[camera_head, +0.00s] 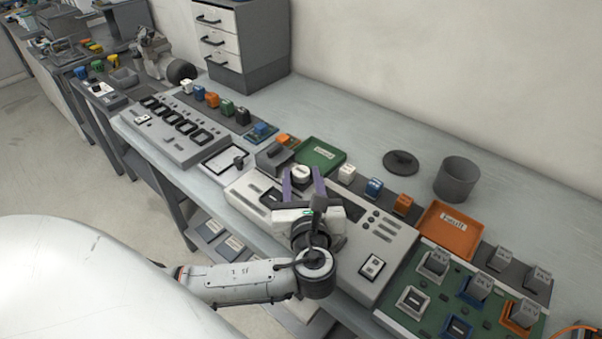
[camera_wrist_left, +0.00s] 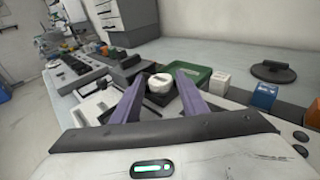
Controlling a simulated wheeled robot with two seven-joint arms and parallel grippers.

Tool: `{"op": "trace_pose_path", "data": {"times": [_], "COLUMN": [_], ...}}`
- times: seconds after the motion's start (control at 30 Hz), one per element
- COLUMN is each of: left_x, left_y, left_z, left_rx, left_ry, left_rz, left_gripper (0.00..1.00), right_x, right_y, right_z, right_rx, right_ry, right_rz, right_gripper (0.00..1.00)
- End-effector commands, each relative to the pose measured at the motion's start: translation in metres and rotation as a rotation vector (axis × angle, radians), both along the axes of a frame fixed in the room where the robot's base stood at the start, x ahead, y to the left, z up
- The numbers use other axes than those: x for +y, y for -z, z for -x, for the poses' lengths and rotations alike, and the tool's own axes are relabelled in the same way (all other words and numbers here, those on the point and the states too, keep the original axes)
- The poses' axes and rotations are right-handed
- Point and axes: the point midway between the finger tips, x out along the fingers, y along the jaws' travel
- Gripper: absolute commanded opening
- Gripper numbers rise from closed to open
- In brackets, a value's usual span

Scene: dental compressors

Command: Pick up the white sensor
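A round white piece with a dark marking on top (camera_head: 301,175) shows between the purple fingertips of my left gripper (camera_head: 302,172), above the grey console. In the left wrist view the same white piece (camera_wrist_left: 160,84) lies between the tips of the left gripper (camera_wrist_left: 160,78), with gaps on both sides. The left gripper is open. A white cube (camera_head: 347,173) stands to the right of the fingers, beside a blue cube (camera_head: 374,187) and an orange cube (camera_head: 402,204). The white cube also shows in the left wrist view (camera_wrist_left: 219,83). My right gripper is not in view.
A green tray (camera_head: 336,155) lies just behind the gripper, and an orange tray (camera_head: 436,240) to the right. A dark cup (camera_head: 457,179) and a dark round lid (camera_head: 401,163) stand at the back. The grey console (camera_head: 357,270) lies under the arm. Bench space along the wall is clear.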

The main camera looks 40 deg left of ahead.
Motion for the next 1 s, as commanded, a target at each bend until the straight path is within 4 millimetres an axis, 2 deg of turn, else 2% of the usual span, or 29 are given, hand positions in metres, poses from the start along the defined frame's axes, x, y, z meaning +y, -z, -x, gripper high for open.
{"op": "trace_pose_path", "data": {"times": [0.17, 0.3, 0.37, 0.63, 0.77, 1.0], "left_x": [0.0, 0.0, 0.0, 0.0, 0.0, -0.001], "left_y": [0.0, 0.0, 0.0, -0.003, -0.02, -0.069], "left_z": [0.0, 0.0, 0.0, 0.0, -0.001, 0.0], "left_rx": [0.0, 0.0, 0.0, -0.002, -0.006, -0.007], "left_ry": [0.0, 0.0, 0.0, 0.001, 0.001, 0.001], "left_rz": [0.0, 0.0, 0.0, 0.001, 0.003, 0.004], "left_gripper": [0.4, 0.16, 0.08, 0.08, 0.08, 0.08], "right_x": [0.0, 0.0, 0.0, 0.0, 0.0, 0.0], "right_y": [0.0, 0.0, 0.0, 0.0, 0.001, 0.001], "right_z": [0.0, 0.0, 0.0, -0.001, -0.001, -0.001], "right_rx": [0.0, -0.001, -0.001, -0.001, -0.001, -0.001], "right_ry": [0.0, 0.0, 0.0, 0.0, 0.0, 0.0], "right_rz": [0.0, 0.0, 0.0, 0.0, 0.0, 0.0], "right_gripper": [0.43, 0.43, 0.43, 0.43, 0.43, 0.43]}}
